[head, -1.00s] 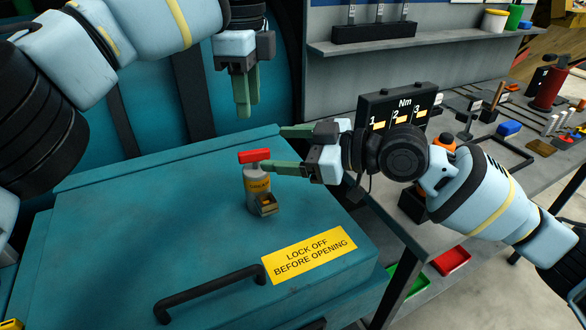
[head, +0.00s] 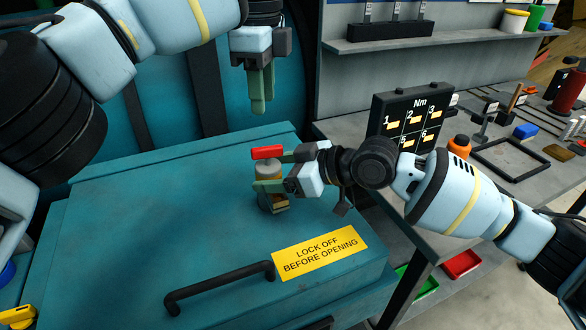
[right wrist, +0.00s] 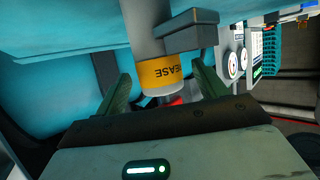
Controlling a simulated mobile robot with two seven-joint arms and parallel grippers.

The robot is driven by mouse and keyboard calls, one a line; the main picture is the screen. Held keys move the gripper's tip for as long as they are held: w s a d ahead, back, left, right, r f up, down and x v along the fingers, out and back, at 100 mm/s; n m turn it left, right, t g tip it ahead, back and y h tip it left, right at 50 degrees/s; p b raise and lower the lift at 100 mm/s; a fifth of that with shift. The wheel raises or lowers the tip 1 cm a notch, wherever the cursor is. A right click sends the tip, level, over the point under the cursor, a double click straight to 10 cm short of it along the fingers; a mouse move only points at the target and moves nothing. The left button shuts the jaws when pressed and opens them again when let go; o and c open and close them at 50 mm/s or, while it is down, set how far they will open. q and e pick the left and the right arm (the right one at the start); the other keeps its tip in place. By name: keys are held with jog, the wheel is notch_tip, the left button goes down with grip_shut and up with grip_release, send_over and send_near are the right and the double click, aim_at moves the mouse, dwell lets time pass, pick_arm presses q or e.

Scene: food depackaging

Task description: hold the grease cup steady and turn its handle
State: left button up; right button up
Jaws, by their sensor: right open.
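The grease cup (head: 268,170) stands upright on the teal lid (head: 130,235), with a red handle (head: 266,152) across its top. My right gripper (head: 276,171) is at the cup from the right, its fingers open on either side of the body. In the right wrist view the yellow grease label (right wrist: 160,74) shows between the spread fingers, with gaps visible beside it. The red handle (right wrist: 176,100) is partly hidden there. My left gripper (head: 259,104) hangs above and behind the cup, pointing down, clear of the handle. Its fingers overlap, so its opening is unclear.
A black bar handle (head: 220,288) and a yellow warning label (head: 320,252) are at the lid's front. A workbench (head: 450,190) on the right holds a black Nm block (head: 400,105), an orange-capped bottle (head: 459,146) and tools. The lid's left part is clear.

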jog(key=shift+x, duration=0.85)
